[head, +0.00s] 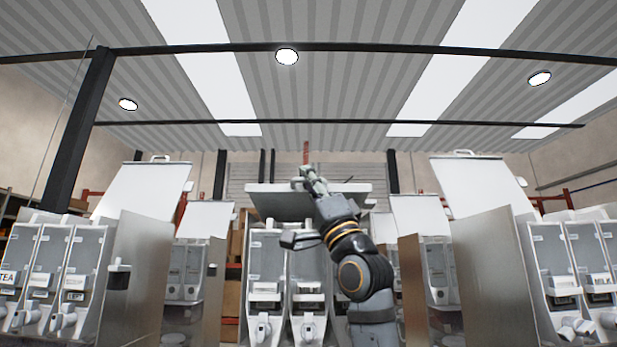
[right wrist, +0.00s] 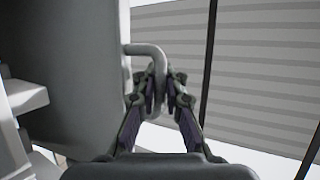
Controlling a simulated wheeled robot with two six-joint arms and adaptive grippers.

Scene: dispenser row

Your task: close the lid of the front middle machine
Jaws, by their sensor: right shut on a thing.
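The front middle machine (head: 265,262) stands straight ahead, with a row of pale dispensers in its front. Its lid (head: 275,203) shows as a wide, thin, light grey panel above the dispensers, seen nearly edge-on and raised off the body. My right gripper (head: 312,178) is at the lid's top edge. In the right wrist view the right gripper (right wrist: 162,97) is shut on the lid's bent handle (right wrist: 150,50), beside the grey lid panel (right wrist: 75,75). My right arm covers the right part of the machine. My left gripper is not in view.
Machines stand left (head: 140,262) and right (head: 490,260), with their lids (head: 140,190) (head: 480,185) tilted up. Smaller machines with raised lids stand farther back (head: 205,220) (head: 420,215). A dark post (head: 80,130) rises at the left.

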